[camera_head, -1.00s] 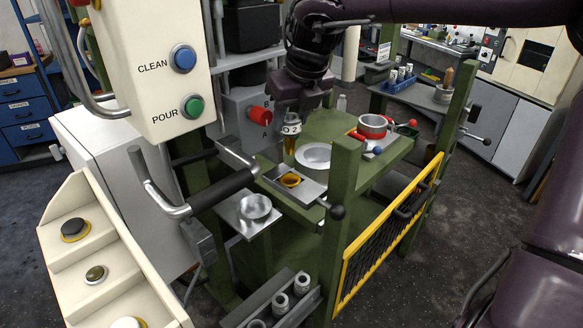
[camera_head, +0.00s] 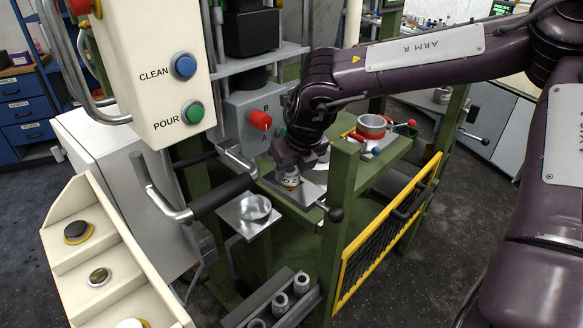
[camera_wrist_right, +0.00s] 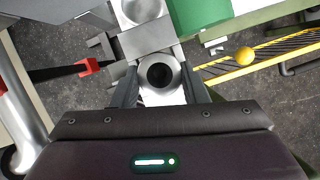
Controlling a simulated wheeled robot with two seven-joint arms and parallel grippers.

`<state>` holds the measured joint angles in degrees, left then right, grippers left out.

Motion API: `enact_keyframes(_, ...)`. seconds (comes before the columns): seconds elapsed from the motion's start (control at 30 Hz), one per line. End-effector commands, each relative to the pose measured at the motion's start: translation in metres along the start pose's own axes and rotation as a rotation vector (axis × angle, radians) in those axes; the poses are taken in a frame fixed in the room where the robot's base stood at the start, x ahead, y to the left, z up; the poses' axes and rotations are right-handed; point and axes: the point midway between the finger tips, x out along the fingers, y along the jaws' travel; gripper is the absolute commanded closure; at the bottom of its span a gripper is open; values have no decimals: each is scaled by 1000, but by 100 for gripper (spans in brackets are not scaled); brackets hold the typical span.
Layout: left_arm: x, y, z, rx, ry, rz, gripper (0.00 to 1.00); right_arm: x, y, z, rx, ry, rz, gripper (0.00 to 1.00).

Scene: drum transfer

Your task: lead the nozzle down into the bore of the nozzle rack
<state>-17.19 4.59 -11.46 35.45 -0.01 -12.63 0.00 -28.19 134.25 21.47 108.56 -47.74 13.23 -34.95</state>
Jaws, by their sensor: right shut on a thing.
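My right gripper (camera_head: 291,166) is shut on the nozzle (camera_head: 290,180), a short grey piece with a pale marked collar. In the right wrist view, the nozzle (camera_wrist_right: 160,75) shows end-on as a round grey ring with a dark hole between the fingers. The collar sits low at the grey plate (camera_head: 313,191), which looks to be the nozzle rack. My left gripper is not in view.
A green post (camera_head: 343,190) and yellow mesh guard (camera_head: 385,250) stand close on the right. A black-gripped lever (camera_head: 222,196) and a shallow round dish (camera_head: 254,208) are on the left. A holder with several grey cylinders (camera_head: 281,299) is in front.

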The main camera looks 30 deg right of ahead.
Motion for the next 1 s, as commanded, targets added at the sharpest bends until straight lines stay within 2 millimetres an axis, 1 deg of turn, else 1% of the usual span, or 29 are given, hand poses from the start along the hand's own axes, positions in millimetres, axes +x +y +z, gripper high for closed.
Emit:
enact_keyframes(0.17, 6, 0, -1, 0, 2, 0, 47, 4, 0, -2, 0, -1, -1, 85)
enact_keyframes(0.2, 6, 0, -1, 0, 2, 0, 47, 4, 0, -2, 0, 0, -1, 59)
enact_keyframes(0.37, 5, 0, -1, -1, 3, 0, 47, 3, 0, -1, 0, 0, -1, 38)
enact_keyframes(0.63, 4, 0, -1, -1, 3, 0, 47, 3, 0, -1, 0, 1, -1, 38)
enact_keyframes(0.77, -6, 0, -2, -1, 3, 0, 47, 0, 0, 0, 1, 2, 0, 38)
enact_keyframes(0.8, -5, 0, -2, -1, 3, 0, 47, 0, 0, 0, 0, -1, 0, 38)
enact_keyframes(0.87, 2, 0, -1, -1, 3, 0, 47, -7, 0, -1, -1, -4, 0, 38)
enact_keyframes(1.0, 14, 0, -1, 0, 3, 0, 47, -28, 2, -3, -2, -6, 0, 38)
